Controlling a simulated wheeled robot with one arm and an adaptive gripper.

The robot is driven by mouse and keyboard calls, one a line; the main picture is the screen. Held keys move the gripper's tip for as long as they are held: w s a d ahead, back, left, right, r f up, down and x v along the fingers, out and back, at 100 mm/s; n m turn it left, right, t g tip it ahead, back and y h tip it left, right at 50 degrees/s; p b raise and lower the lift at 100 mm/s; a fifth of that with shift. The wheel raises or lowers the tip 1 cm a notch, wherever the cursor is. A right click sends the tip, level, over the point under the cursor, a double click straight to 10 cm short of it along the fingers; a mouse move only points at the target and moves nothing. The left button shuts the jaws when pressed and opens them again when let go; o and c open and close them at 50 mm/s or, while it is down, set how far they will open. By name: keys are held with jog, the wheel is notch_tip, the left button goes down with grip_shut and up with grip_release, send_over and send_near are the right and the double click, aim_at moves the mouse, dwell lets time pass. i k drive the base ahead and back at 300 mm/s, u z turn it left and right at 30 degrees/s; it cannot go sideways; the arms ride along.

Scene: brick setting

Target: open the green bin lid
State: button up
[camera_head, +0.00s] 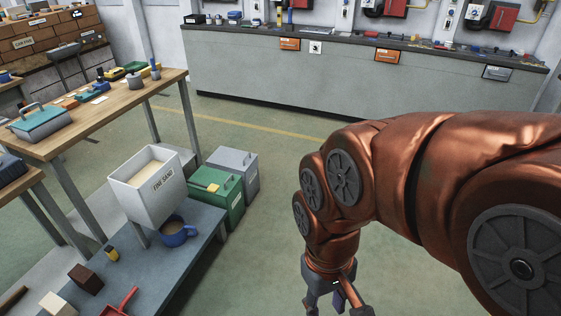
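The green bin (231,209) stands on the floor just right of the low blue-grey table. Its green lid (213,177) lies flat on top, looks shut, and carries a yellow patch and a handle. Part of the bin's left side is hidden behind the white sand box and the table. My gripper (335,301) hangs at the bottom edge of the view, right of the bin and well apart from it. Its fingers run out of the frame, so whether it is open is unclear. I see nothing held in it.
A grey bin (247,174) stands right behind the green one. Green floor (270,230) is clear between the bins and my arm.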

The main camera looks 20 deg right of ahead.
aim_at(206, 175)
jog(key=z, duration=0.65)
jog(key=i, duration=1.8)
jog(key=u, duration=1.1)
jog(key=i, duration=0.55)
jog(key=u, duration=0.65)
